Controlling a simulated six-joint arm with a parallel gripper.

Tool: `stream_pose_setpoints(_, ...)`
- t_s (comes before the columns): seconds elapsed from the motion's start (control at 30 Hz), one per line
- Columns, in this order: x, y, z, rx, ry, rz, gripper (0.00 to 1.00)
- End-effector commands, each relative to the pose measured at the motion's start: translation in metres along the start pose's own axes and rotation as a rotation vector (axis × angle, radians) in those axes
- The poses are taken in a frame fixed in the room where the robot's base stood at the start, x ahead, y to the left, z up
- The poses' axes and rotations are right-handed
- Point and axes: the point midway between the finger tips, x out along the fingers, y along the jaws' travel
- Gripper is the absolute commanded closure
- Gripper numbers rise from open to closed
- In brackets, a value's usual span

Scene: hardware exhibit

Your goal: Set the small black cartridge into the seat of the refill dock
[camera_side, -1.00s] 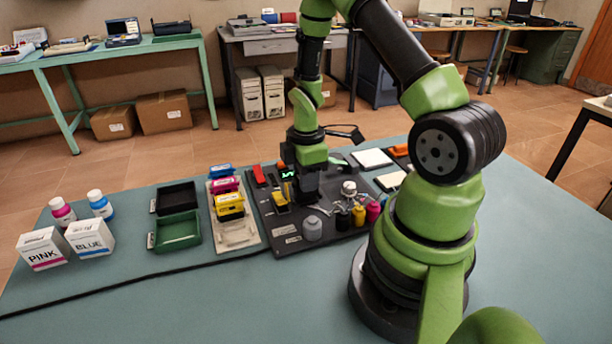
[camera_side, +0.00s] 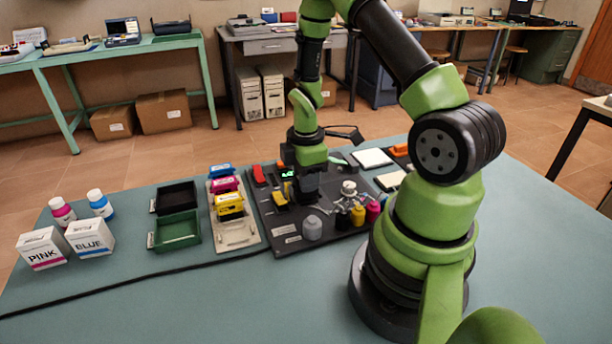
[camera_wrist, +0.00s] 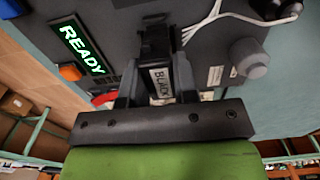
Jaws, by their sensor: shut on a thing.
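The small black cartridge (camera_wrist: 160,82), with a white BLACK label, is between the two fingers of my gripper (camera_wrist: 157,75) in the wrist view. My gripper is shut on it. Its far end meets a dark upright block (camera_wrist: 155,38) that looks like part of the refill dock; I cannot tell how deep it sits in the seat. In the side view my gripper (camera_side: 305,192) points down low over the dark dock board (camera_side: 290,242). The cartridge cannot be made out there against the dark fingers and board.
A lit READY display (camera_wrist: 82,48) stands beside the gripper. A grey knob (camera_side: 312,227), a yellow piece (camera_side: 280,200) and small ink bottles (camera_side: 358,213) crowd the board. Yellow, magenta and blue cartridges stand on a pale rack (camera_side: 238,235). A green tray (camera_side: 177,232) lies left; front mat is clear.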

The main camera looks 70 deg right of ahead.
Motion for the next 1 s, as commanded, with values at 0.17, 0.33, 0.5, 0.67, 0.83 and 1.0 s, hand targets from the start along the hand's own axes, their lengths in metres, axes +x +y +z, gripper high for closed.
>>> stream_pose_setpoints(0.17,0.002,0.000,0.000,0.001,0.000,0.000,0.90)
stream_pose_setpoints(0.33,0.004,0.000,0.000,0.000,0.000,0.001,0.90)
stream_pose_setpoints(0.5,0.006,0.000,0.000,0.000,0.000,0.001,0.90)
stream_pose_setpoints(0.67,0.008,0.000,0.000,0.000,0.000,0.000,0.90)
stream_pose_setpoints(0.83,0.010,0.000,0.000,0.001,0.000,0.000,0.90)
stream_pose_setpoints(1.0,0.011,0.000,0.000,0.000,0.000,0.001,0.68)
